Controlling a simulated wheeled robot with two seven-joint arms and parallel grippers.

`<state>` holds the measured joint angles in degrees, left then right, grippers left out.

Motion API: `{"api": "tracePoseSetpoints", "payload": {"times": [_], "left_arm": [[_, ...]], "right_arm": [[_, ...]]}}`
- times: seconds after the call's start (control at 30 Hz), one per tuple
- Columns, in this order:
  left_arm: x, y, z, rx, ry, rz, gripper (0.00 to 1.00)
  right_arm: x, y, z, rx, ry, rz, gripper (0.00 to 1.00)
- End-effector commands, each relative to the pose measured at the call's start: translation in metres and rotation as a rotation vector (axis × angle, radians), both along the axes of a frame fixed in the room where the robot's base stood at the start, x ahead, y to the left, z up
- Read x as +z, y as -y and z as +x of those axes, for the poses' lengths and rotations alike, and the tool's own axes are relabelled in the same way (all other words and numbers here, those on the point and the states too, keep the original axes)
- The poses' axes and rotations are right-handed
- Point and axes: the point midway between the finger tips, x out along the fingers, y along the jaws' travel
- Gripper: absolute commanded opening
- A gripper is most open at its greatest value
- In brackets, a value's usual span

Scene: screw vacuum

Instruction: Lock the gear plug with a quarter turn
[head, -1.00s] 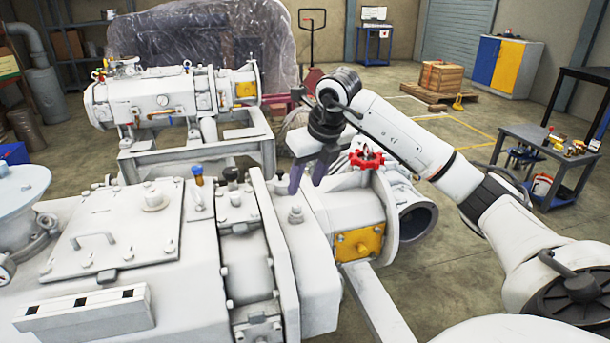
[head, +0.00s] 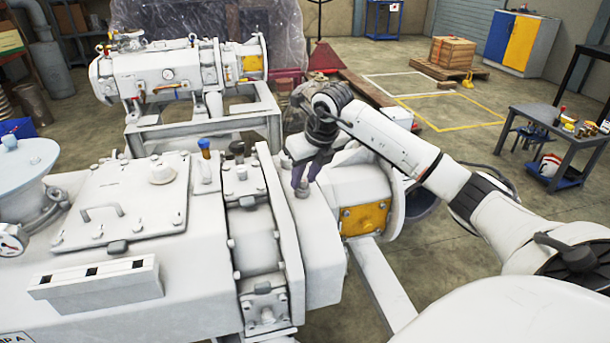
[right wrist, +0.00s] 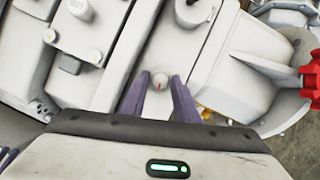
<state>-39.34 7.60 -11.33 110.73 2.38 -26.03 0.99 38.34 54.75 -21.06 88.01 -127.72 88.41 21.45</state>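My right gripper (head: 305,180) reaches in from the right over the white pump housing, its purple fingers pointing down. A small grey plug (head: 301,192), probably the gear plug, stands on the housing top at the fingertips and is partly hidden by them. In the right wrist view the fingers (right wrist: 160,97) are spread, and a small rounded grey knob (right wrist: 160,80) with a reddish mark shows between and just ahead of their tips. I cannot tell whether the fingers touch it. My left gripper is not in view.
A blue-and-orange plug (head: 204,148) and a black knob (head: 237,150) stand on the housing to the left. A red handwheel (right wrist: 312,75) is at the right in the wrist view. A yellow plate (head: 364,218) is on the pump flange. A second pump (head: 170,75) stands behind.

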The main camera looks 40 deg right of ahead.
Motion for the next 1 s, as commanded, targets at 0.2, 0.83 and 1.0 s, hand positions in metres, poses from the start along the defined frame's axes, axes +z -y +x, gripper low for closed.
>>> {"api": "tracePoseSetpoints", "payload": {"times": [0.2, 0.83, 1.0], "left_arm": [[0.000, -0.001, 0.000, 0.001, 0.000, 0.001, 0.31], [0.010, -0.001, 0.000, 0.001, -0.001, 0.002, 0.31], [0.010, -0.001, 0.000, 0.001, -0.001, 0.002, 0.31]], "right_arm": [[0.000, 0.000, 0.000, 0.000, -0.001, 0.000, 0.00], [-0.003, 0.001, -0.001, -0.275, -0.004, -0.002, 0.00], [-0.003, 0.001, -0.001, -0.273, -0.005, -0.003, 0.35]]}}
